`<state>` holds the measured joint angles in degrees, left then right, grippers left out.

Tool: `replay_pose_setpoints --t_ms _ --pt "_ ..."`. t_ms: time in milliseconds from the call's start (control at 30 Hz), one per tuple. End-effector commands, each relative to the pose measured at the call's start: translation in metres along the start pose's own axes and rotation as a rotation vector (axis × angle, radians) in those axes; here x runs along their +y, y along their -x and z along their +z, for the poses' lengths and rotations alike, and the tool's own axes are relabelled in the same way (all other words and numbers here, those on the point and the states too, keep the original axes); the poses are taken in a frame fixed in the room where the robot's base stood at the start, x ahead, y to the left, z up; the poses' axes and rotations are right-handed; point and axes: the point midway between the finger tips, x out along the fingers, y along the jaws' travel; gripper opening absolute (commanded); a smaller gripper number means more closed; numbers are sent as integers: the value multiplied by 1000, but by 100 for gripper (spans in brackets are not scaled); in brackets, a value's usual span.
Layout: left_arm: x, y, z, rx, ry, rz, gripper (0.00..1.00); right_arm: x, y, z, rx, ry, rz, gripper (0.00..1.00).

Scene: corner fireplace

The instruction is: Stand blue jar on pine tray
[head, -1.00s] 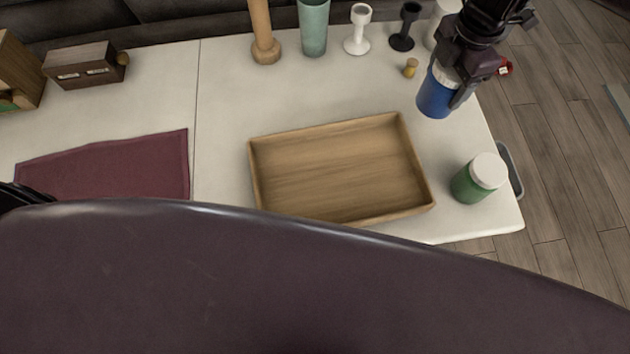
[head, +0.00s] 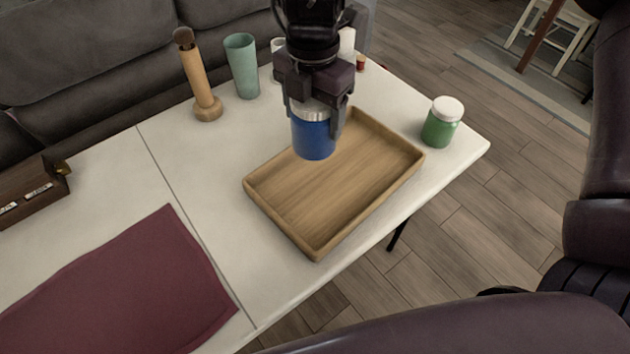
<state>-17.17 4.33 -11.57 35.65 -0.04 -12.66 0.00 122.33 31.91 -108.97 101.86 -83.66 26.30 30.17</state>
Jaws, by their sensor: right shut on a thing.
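The blue jar (head: 313,139) with a silvery lid is upright in my right gripper (head: 314,108). The gripper is shut on it from above, around the lid. The jar appears over the back left part of the pine tray (head: 300,245), and looks held above it; the exact height cannot be told. The tray is a shallow wooden box with low walls, and its visible floor is empty. The jar and gripper hide part of its back edge. My left gripper is not in view.
A green jar with a white lid (head: 441,122) stands right of the tray. A maroon cloth (head: 125,290) lies front left, and a dark wooden box (head: 30,190) sits at the left edge.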

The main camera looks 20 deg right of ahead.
Motion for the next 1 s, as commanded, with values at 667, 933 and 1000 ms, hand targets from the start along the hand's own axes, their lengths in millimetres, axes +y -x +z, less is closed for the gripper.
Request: replay_pose_setpoints --t_ms 667,933,1000 --pt "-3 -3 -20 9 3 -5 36 0 -130 0 0 -2 -2 41" --pt "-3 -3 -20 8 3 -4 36 0 -162 0 0 -1 1 41" --pt "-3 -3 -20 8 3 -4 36 1 -163 0 0 -1 2 41"
